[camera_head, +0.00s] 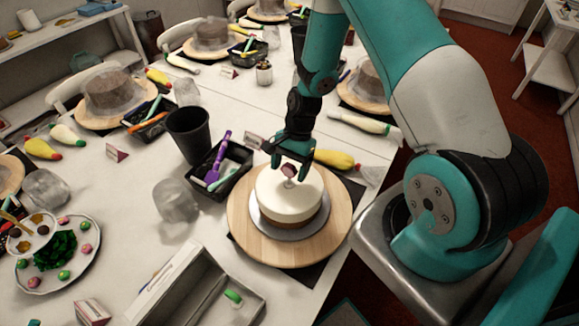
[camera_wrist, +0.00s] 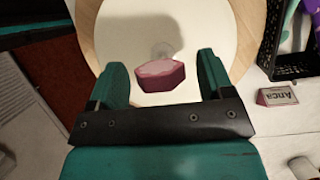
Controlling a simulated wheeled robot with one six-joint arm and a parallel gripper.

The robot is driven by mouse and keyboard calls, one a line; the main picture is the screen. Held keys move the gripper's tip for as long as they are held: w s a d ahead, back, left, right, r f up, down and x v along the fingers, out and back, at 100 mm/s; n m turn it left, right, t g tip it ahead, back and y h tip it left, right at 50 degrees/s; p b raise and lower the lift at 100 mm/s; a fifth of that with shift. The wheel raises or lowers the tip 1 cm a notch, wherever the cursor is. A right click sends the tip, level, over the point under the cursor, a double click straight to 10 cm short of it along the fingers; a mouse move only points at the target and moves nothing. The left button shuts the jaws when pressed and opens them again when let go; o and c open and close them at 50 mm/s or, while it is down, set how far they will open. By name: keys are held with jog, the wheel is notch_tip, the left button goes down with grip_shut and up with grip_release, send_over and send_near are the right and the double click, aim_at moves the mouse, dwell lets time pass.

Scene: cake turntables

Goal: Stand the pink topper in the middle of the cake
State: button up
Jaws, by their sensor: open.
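The pink topper (camera_head: 289,170) stands on the white-topped cake (camera_head: 275,192), close to the middle of its top, on a pale stem. In the wrist view the topper (camera_wrist: 160,75) lies between the two fingers with a gap on each side. The cake top (camera_wrist: 205,25) fills the area around and behind it. The cake rests on a grey board (camera_head: 262,228) on a round wooden turntable (camera_head: 245,240). My gripper (camera_head: 292,160) is open just above the cake, its fingers around the topper without touching it. Where the stem meets the cake is partly blurred.
A black basket (camera_head: 232,178) with purple tools and a dark cup (camera_head: 190,135) stand left of the turntable. A yellow piping bag (camera_head: 335,159) lies behind it. An open box (camera_head: 200,285) is in front. A name card (camera_wrist: 277,95) is beside the basket.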

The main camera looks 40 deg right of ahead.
jog(key=b+v, duration=0.4)
jog(key=v, duration=0.8)
jog(key=s+a+r+n, duration=0.2)
jog(key=a+r+n, duration=0.2)
jog(key=a+r, duration=0.2)
jog(key=s+a+r+n+t, duration=0.1)
jog(key=s+a+r+n, duration=0.5)
jog(key=s+a+n, duration=0.1)
jog(key=s+a+r+n, duration=0.5)
jog(key=s+a+n, duration=0.2)
jog(key=s+n, duration=0.2)
jog(key=shift+s+a+r+n+t, duration=0.3)
jog(key=shift+s+r+n+t, duration=0.1)
jog(key=shift+s, duration=0.45)
